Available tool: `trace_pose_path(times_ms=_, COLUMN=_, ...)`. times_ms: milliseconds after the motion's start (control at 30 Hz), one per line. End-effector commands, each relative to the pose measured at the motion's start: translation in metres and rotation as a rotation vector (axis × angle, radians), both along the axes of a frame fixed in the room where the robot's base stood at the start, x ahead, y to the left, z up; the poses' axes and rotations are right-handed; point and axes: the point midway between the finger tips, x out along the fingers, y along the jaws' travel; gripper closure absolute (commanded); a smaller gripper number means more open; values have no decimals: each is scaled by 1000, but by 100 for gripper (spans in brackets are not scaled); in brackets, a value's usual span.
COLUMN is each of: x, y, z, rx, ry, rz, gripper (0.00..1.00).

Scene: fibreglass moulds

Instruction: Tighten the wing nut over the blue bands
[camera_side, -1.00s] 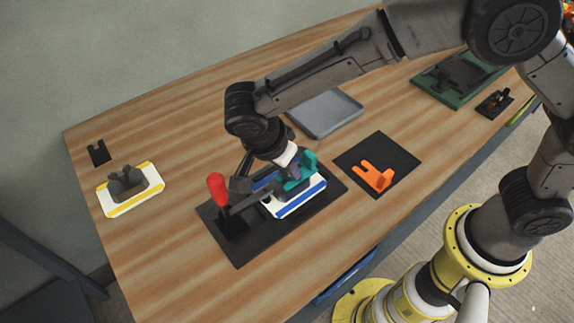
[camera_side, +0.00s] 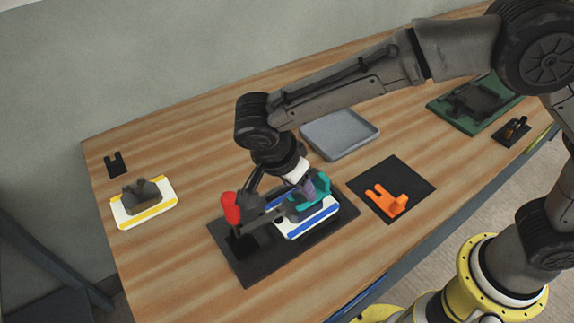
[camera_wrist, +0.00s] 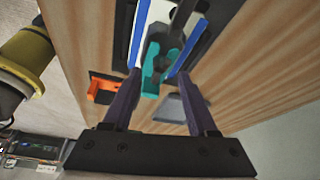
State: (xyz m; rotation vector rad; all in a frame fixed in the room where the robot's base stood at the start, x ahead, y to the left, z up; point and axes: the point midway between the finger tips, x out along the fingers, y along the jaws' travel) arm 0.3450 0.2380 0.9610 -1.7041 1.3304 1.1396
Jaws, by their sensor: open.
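A white mould with blue bands (camera_side: 308,222) lies on a black mat (camera_side: 245,270); its blue bands also show in the wrist view (camera_wrist: 138,30). A teal forked piece (camera_side: 318,198) sits on the mould, also seen in the wrist view (camera_wrist: 151,75). A grey clamp bar with a red handle (camera_side: 231,208) reaches over the mould. I cannot make out a separate wing nut for certain. My gripper (camera_wrist: 158,76) is open, with its purple fingers on either side of the teal piece. I cannot tell whether they touch it. In the side view my wrist partly hides the mould.
A yellow-banded mould (camera_side: 155,212) with a grey winged part stands at the left. An orange forked piece (camera_side: 388,201) lies on a black mat at the right. A grey tray (camera_side: 340,135) and a green board (camera_side: 450,115) are farther back. The wood between is clear.

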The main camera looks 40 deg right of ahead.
Motion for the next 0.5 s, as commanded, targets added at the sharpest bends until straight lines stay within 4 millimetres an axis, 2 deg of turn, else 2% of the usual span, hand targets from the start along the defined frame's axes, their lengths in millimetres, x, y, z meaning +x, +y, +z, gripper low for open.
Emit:
trace_pose_path(times_ms=300, x=-6, y=27, z=64, rx=4, ry=-2, rz=3, gripper=42)
trace_pose_path(times_ms=500, x=-9, y=38, z=93, rx=3, ry=-2, rz=2, gripper=42)
